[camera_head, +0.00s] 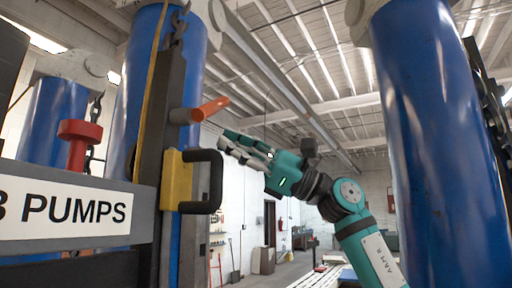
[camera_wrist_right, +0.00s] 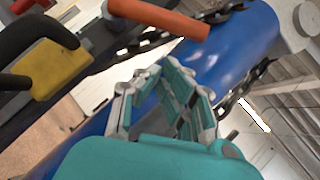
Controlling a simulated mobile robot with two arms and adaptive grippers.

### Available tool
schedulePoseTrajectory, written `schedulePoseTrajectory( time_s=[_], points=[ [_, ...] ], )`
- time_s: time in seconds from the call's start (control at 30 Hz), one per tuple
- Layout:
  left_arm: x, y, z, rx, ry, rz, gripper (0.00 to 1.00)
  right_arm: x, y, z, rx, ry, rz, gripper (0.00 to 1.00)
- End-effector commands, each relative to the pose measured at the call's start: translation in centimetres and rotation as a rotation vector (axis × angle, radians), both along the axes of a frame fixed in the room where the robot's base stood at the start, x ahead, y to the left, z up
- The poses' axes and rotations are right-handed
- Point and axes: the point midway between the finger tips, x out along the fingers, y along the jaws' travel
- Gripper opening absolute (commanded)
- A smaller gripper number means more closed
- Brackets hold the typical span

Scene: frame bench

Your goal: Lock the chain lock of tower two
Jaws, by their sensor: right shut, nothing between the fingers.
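A blue tower (camera_head: 118,95) stands left of centre, with a dark upright bar along it. An orange-red cylindrical handle (camera_head: 200,110) sticks out to the right from this bar. Below it is a yellow block (camera_head: 178,180) with a black handle (camera_head: 213,185). My right gripper (camera_head: 232,142) is shut and empty, just right of and below the orange handle, apart from it. In the right wrist view the orange handle (camera_wrist_right: 160,16) lies beyond the fingers (camera_wrist_right: 162,68), and a dark chain (camera_wrist_right: 238,95) runs across the blue tower. My left gripper is not in view.
A second blue tower (camera_head: 440,140) stands close on the right of my right arm. A red knob (camera_head: 80,132) and a sign reading "PUMPS" (camera_head: 60,208) are at the left.

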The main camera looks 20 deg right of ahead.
Motion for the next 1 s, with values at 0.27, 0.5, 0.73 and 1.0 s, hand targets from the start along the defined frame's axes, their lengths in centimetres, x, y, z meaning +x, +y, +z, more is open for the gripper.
schedulePoseTrajectory(
  time_s=[0.27,0.5,0.73,1.0],
  points=[
    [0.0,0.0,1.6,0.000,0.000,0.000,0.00,-0.9,1.2,2.3,0.001,-0.001,-0.002,0.00],
    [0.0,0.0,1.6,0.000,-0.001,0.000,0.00,-0.9,1.3,2.2,0.001,-0.001,-0.002,0.00],
    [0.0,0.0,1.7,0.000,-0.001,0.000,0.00,-0.9,1.3,2.3,0.001,0.000,-0.001,0.00],
    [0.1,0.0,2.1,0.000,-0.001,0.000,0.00,-1.1,1.3,2.8,0.002,-0.001,-0.001,0.00]
  ],
)
